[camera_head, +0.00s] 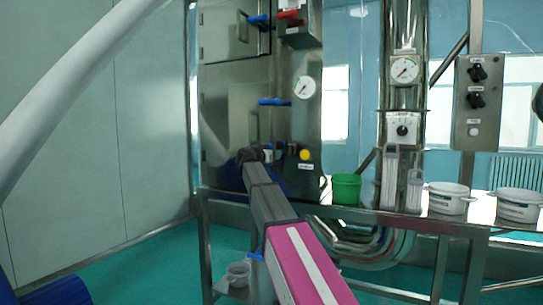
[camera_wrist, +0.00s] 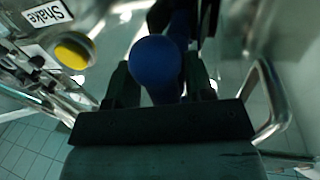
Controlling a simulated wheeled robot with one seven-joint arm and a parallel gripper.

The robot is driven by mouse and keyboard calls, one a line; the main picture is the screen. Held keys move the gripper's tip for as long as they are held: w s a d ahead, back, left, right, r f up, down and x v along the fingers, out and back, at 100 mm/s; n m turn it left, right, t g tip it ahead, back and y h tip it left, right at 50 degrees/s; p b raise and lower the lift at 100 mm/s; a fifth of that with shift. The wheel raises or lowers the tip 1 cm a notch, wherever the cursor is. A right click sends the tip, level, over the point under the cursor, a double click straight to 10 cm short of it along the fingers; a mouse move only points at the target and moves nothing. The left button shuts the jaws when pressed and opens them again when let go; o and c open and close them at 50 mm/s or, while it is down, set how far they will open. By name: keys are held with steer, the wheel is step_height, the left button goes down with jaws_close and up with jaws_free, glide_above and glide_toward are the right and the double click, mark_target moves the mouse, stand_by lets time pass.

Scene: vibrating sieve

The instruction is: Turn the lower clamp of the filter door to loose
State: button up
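A steel cabinet (camera_head: 228,95) stands in the head view, with a blue handle (camera_head: 258,20) high on it and another blue handle (camera_head: 275,102) lower down, beside a gauge. My gripper (camera_head: 252,155) is below that second handle, close to the cabinet front; its fingers are too small there to read. In the wrist view, a blue round-ended handle (camera_wrist: 157,66) sits between the two fingers of my gripper (camera_wrist: 160,88). The fingers lie close along both sides of it; whether they press on it cannot be told. Which clamp this handle belongs to is unclear, and its base is hidden.
A yellow button (camera_head: 305,155) is just right of my gripper; it also shows in the wrist view (camera_wrist: 73,53) near a "Shake" label (camera_wrist: 48,14). A curved metal bar (camera_wrist: 270,100) is at the right. A green cup (camera_head: 346,188) stands on the steel bench.

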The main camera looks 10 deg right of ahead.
steer(key=shift+a, duration=0.1)
steer(key=v, duration=1)
steer(key=shift+s+a, duration=0.25)
steer(key=shift+s, duration=0.05)
steer(key=s+d+f+n+g+y, duration=0.2)
steer(key=s+f, duration=0.1)
steer(key=f, duration=0.9)
steer(key=s+d+f+n+g+y, duration=0.2)
steer(key=s+d+f, duration=0.1)
steer(key=f, duration=0.8)
steer(key=s+d+f+n+g+y, duration=0.2)
steer(key=s+f, duration=0.1)
steer(key=f, duration=0.9)
steer(key=s+f+n+g+y, duration=0.3)
steer(key=s+f+g+y, duration=0.3)
steer(key=s+f, duration=1.6)
step_height(320, 180, down, 3)
steer(key=shift+r+n+y, duration=0.15)
steer(key=shift+n+y, duration=0.25)
steer(key=shift+y, duration=0.3)
steer(key=shift+w, duration=0.15)
